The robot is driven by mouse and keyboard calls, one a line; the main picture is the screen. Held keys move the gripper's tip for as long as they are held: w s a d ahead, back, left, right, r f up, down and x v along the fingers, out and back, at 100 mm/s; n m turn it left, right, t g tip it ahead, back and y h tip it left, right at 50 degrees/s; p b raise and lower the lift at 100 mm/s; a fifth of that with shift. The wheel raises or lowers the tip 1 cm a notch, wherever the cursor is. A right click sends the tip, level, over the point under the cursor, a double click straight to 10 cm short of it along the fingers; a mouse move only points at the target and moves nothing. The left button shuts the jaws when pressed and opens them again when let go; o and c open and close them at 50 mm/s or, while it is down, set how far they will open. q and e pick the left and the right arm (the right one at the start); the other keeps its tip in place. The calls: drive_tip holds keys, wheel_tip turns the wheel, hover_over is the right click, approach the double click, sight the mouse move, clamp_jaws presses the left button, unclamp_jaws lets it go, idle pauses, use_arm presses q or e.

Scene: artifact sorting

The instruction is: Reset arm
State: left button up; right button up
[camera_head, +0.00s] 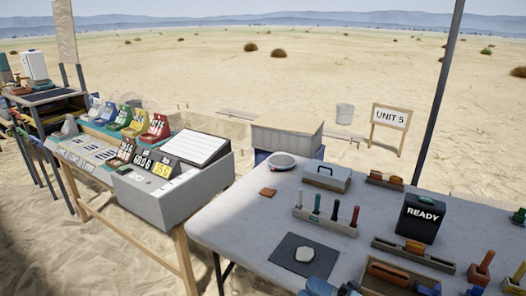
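The task names no object. The grey table (235,229) at the right fills the near part of the view. On it a pale stone-like piece (304,254) lies on a dark mat (284,264). A black box (422,217) marked READY stands to the right of it.
A rack (324,222) of several coloured handles stands behind the mat. A wooden tray (370,277) and brown-handled tools crowd the front right. A grey console (172,205) and coloured bins stand left. A dark pole (438,90) rises behind the table. The table's left corner is mostly clear.

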drive_tip(key=s+d+f+m+h, duration=0.4)
drive_tip(key=s+f+m+h, duration=0.5)
drive_tip(key=m, duration=0.4)
drive_tip(key=s+d+f+m+h, duration=0.55)
drive_tip(key=f+m, duration=0.55)
drive_tip(key=m, duration=0.3)
use_arm(q)
wheel_tip(320, 180, up, 15)
drive_tip(key=s+a+p, duration=0.1)
drive_tip(key=p, duration=1.9)
drive_tip(key=shift+a+r+y, duration=0.15)
drive_tip(key=shift+a+y, duration=0.1)
drive_tip(key=shift+y, duration=0.05)
use_arm(e)
wheel_tip(320, 180, up, 15)
drive_tip(key=n+h, duration=0.1)
drive_tip(key=shift+s+d+t, duration=0.2)
drive_tip(key=shift+s+t, duration=0.1)
drive_tip(key=shift+s, duration=0.15)
use_arm(q)
drive_tip(key=shift+d+r, duration=0.1)
drive_tip(key=shift+r, duration=0.05)
use_arm(e)
drive_tip(key=shift+r, duration=0.15)
